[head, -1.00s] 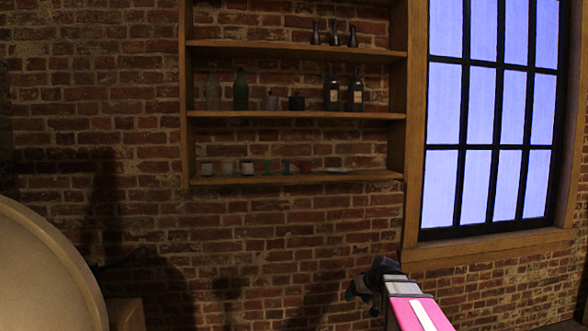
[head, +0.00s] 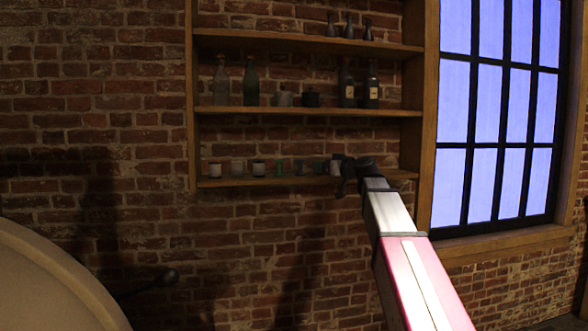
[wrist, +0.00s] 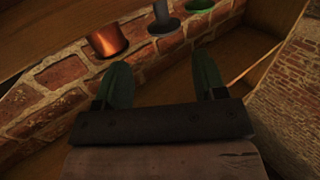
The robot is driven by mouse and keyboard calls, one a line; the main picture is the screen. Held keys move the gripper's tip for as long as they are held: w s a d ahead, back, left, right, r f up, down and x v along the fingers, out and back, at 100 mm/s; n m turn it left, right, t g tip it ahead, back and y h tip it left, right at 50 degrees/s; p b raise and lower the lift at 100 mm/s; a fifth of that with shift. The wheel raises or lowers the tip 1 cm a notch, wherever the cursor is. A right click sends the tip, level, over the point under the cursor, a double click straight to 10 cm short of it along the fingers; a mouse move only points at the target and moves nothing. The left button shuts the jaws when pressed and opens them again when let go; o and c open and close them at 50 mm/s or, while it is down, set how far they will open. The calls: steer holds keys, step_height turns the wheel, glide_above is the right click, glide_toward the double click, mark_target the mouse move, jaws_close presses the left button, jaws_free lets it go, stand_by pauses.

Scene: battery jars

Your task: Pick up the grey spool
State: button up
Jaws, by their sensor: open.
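The grey spool (wrist: 165,17) stands near the top of the wrist view, its flanged base showing. In the head view a small, dim grey shape that looks like it (head: 302,168) is on the bottom shelf, left of my gripper (head: 343,175). In the wrist view my gripper (wrist: 161,68) is open, with two dark green fingers apart and nothing between them. The spool is beyond the fingertips, apart from them.
A copper cylinder (wrist: 107,39) and a green piece (wrist: 200,5) flank the spool. The bottom shelf (head: 270,181) holds several small cups; the middle shelf (head: 300,112) above holds bottles and jars.

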mark_target(305, 164)
steer(key=x, duration=0.6)
steer(key=shift+r, duration=0.15)
steer(key=shift+f+x, duration=0.15)
steer(key=shift+x, duration=1.25)
steer(key=shift+f+x, duration=0.15)
steer(key=shift+x, duration=1.25)
steer(key=shift+s, duration=0.2)
steer(key=c, duration=0.7)
